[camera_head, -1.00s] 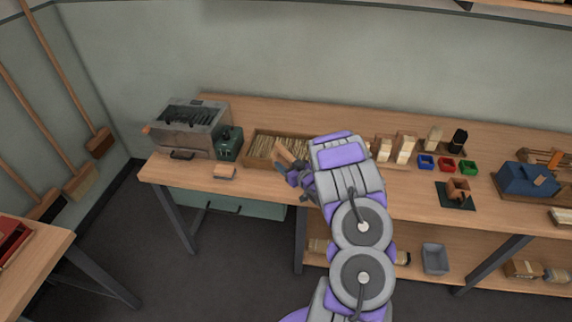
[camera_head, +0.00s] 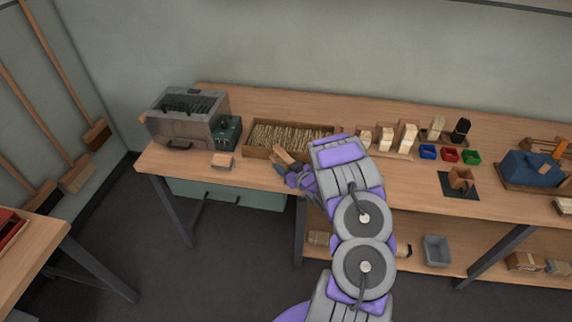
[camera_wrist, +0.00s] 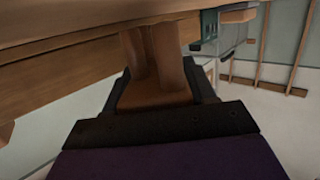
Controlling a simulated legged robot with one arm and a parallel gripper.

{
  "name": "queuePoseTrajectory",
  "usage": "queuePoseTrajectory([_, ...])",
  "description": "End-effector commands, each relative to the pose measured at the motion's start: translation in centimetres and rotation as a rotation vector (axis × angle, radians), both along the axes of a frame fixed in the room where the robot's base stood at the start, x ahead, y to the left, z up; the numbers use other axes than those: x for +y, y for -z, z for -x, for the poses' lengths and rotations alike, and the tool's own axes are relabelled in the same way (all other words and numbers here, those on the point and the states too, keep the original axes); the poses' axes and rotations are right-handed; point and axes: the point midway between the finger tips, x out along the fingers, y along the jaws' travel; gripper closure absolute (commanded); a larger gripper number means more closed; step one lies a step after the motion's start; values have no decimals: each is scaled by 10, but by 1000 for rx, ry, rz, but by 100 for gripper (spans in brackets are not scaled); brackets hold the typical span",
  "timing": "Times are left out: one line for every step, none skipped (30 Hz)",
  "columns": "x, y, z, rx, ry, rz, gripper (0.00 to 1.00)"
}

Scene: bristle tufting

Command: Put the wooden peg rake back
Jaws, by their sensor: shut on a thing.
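My gripper (camera_head: 287,170) is shut on the wooden peg rake (camera_head: 284,156), a small brown wooden piece. It is at the front of the long bench, beside the front wall of a wooden box of pale bristle bundles (camera_head: 262,154). In the wrist view, my gripper (camera_wrist: 160,90) has its dark jaws on either side of the rake (camera_wrist: 155,98), and two thick pegs rise from it. Whether the rake touches the box or bench is unclear.
A grey machine (camera_head: 188,118) and a green box (camera_head: 227,132) stand left of the bristle box. A small wooden block (camera_head: 223,160) lies in front of them. Wooden blocks (camera_head: 407,137), coloured bins (camera_head: 450,154) and a blue tool (camera_head: 530,169) are to the right.

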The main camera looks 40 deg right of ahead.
Motion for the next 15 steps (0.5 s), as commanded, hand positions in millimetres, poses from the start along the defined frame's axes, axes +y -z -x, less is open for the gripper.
queuePoseTrajectory([0,-1,0,-1,0,1,86])
queuePoseTrajectory([0,-1,0,-1,0,1,86])
queuePoseTrajectory([0,-1,0,-1,0,0,86])
queuePoseTrajectory([0,-1,0,-1,0,0,86])
queuePoseTrajectory([0,-1,0,-1,0,0,86])
queuePoseTrajectory([0,0,0,-1,0,0,86])
queuePoseTrajectory([-1,0,0,-1,-1,-1,86])
queuePoseTrajectory([-1,0,0,-1,-1,-1,86])
queuePoseTrajectory([-1,1,0,-1,-1,-1,86])
queuePoseTrajectory([-1,1,0,-1,-1,-2,86])
queuePoseTrajectory([-1,2,0,-1,-1,-2,86])
queuePoseTrajectory([-1,2,0,-1,-1,-2,86])
queuePoseTrajectory([-1,3,0,0,-1,-2,86])
queuePoseTrajectory([-1,4,0,-1,-1,-2,86])
queuePoseTrajectory([-1,4,0,-1,-1,-2,86])
